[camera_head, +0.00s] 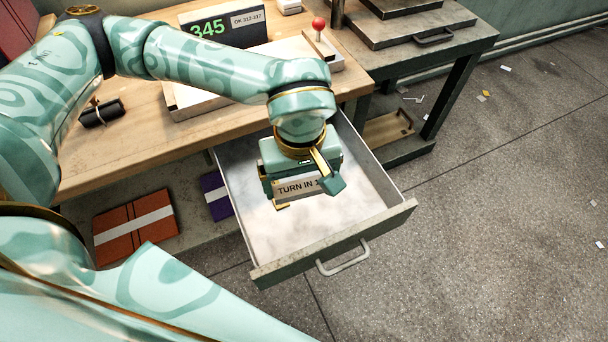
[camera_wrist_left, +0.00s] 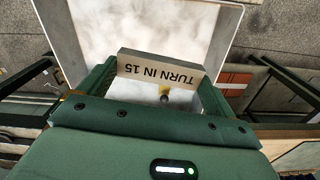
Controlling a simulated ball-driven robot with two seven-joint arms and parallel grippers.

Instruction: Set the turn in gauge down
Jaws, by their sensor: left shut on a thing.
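The turn in gauge, a small pale block lettered "TURN IN 15", is held at my left gripper (camera_head: 302,192) over the open drawer (camera_head: 375,217) in the head view. In the left wrist view the gauge (camera_wrist_left: 135,67) sits between the two green fingers of my left gripper (camera_wrist_left: 158,80), its lettering upside down. The left gripper is shut on it. The drawer's pale floor shows beyond the gauge. I cannot tell whether the gauge touches the floor. Part of the gauge is hidden by the gripper in the head view. My right gripper is not in view.
The drawer is pulled out from the wooden workbench (camera_head: 140,150), its handle (camera_head: 343,258) toward the front. A display reading 345 (camera_head: 210,30) and a red-knobbed lever (camera_head: 319,24) stand on the bench. Orange (camera_head: 135,222) and purple (camera_head: 215,196) packets lie on the lower shelf.

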